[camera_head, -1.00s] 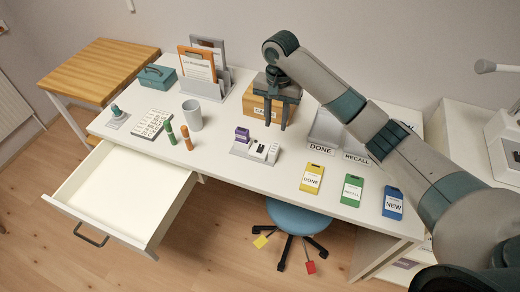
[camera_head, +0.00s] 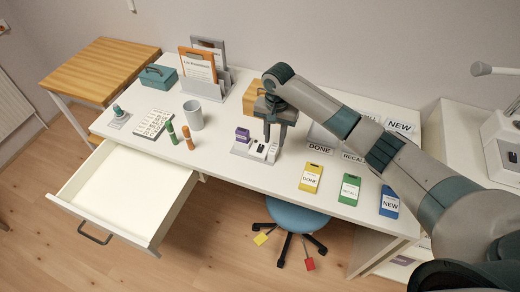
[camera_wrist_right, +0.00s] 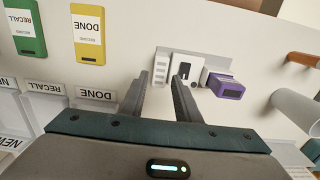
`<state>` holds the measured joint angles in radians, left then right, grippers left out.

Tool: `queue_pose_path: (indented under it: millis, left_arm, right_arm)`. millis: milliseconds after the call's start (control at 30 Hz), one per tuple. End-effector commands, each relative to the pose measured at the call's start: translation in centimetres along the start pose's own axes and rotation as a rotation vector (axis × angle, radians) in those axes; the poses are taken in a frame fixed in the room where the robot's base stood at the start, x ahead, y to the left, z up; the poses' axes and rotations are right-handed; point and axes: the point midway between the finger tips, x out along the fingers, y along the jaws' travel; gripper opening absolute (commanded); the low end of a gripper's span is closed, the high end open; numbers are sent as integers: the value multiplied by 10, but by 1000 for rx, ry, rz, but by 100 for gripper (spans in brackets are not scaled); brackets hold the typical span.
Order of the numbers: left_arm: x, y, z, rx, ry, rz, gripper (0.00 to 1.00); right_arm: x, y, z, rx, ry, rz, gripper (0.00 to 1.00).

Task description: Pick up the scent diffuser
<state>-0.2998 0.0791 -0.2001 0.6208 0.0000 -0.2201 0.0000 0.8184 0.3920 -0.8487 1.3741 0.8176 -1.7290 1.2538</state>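No label marks the scent diffuser; the small white unit with a black front (camera_head: 258,149) looks most like it. It sits upright on a grey tray (camera_head: 238,152), and it also shows in the right wrist view (camera_wrist_right: 190,62). A purple box (camera_head: 242,135) stands beside it on the tray, with a small white ribbed block on the other side. My right gripper (camera_head: 275,134) is open and empty, fingers pointing down just above the tray. In the right wrist view (camera_wrist_right: 161,72) one fingertip overlaps the white unit; I cannot tell if they touch. My left gripper is out of view.
A cardboard box (camera_head: 252,97) stands behind the gripper. Green and orange cylinders and a grey cup (camera_head: 193,115) stand to the left. Yellow, green and blue cards (camera_head: 349,190) lie at the right front. A drawer (camera_head: 125,195) is open at the left front.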

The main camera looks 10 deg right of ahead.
Motion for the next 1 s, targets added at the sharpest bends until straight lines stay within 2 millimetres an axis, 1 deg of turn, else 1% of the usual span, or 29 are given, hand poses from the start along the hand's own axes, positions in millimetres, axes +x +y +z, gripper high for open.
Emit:
queue_pose_path:
  millis: [33, 200, 300, 400, 533, 900, 933, 967, 1000]
  left_arm:
    - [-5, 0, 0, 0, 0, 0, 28]
    - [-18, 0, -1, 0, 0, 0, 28]
    - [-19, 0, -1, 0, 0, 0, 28]
    - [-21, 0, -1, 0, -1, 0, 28]
    - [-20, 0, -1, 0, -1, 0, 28]
    - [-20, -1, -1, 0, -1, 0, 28]
    - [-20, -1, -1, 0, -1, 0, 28]
    - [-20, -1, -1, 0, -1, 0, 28]
    - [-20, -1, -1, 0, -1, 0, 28]
  right_arm:
    - [2, 0, 0, 0, -1, 2, 30]
    - [22, 0, 1, 1, -2, 3, 30]
    - [36, 0, 1, 1, -2, 3, 30]
    - [43, 0, 0, 0, -1, 2, 30]
    - [46, 0, 0, -1, 0, 0, 30]
    - [46, 0, 0, 0, 0, 0, 30]
    - [46, 0, 0, 0, 0, 0, 25]
    - [46, 0, 0, 0, 0, 0, 18]
    - [46, 0, 0, 0, 0, 0, 8]
